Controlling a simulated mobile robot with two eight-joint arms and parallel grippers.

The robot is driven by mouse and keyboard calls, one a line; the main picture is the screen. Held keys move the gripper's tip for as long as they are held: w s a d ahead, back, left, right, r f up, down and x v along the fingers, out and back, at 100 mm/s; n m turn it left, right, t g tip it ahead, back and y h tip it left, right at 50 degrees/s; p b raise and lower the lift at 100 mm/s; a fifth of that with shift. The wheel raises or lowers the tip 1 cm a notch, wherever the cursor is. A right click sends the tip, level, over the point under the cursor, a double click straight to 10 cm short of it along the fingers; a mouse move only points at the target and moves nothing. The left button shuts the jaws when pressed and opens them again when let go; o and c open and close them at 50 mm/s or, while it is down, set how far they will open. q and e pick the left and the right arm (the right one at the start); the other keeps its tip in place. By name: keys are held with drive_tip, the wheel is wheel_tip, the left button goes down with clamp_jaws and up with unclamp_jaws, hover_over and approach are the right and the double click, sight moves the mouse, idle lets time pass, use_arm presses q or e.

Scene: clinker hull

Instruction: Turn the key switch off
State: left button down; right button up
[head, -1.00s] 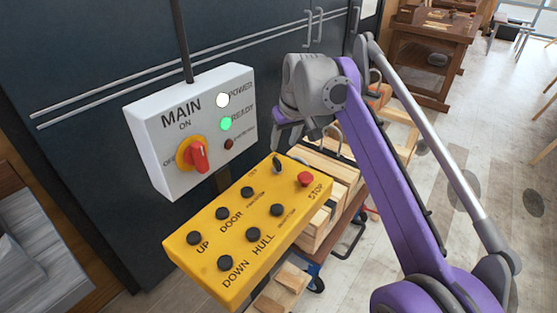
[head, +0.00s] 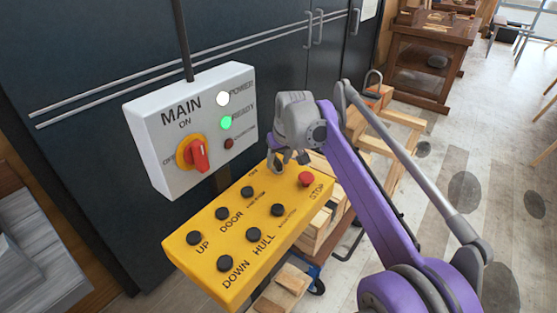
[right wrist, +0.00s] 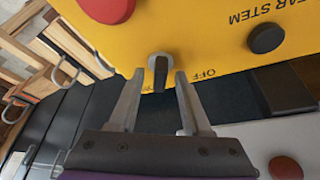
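The key switch (right wrist: 158,72) is a small dark key in a grey collar on the yellow control panel (right wrist: 190,30). In the right wrist view its handle stands upright in the picture, with the OFF label just to its right. My right gripper (right wrist: 160,76) is open, one fingertip on each side of the key with visible gaps. I cannot tell whether the fingers are deep enough to flank it. In the head view my right gripper (head: 290,160) hangs over the panel's far right edge and hides the key. My left gripper is not in view.
A red STOP button (head: 305,179) sits close to the right gripper. Several black buttons fill the panel. The white MAIN box (head: 165,145) stands behind, with a red rotary switch (head: 199,155) and lit white and green lamps. Wooden pieces (head: 322,215) lie beyond the panel.

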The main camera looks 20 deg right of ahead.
clamp_jaws()
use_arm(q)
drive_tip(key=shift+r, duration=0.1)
use_arm(e)
drive_tip(key=n+y+p, duration=0.1)
drive_tip(key=n+p, duration=0.1)
drive_tip(key=n+g+y+p, duration=0.1)
drive_tip(key=n+p, duration=0.1)
drive_tip(key=n, duration=0.1)
drive_tip(key=shift+w+d+r+n, duration=0.1)
drive_tip(key=shift+d+r+n, duration=0.1)
drive_tip(key=shift+n, duration=0.1)
drive_tip(key=n+g+y+p, duration=0.1)
drive_tip(key=n+p, duration=0.1)
drive_tip(key=n, duration=0.2)
drive_tip(key=shift+w, duration=0.1)
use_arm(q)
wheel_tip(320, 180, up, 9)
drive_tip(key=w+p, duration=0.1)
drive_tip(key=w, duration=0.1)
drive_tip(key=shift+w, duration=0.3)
use_arm(e)
drive_tip(key=shift+d+f+n+g, duration=0.15)
drive_tip(key=shift+n+g, duration=0.25)
drive_tip(key=shift+n, duration=0.7)
drive_tip(key=shift+y, duration=0.3)
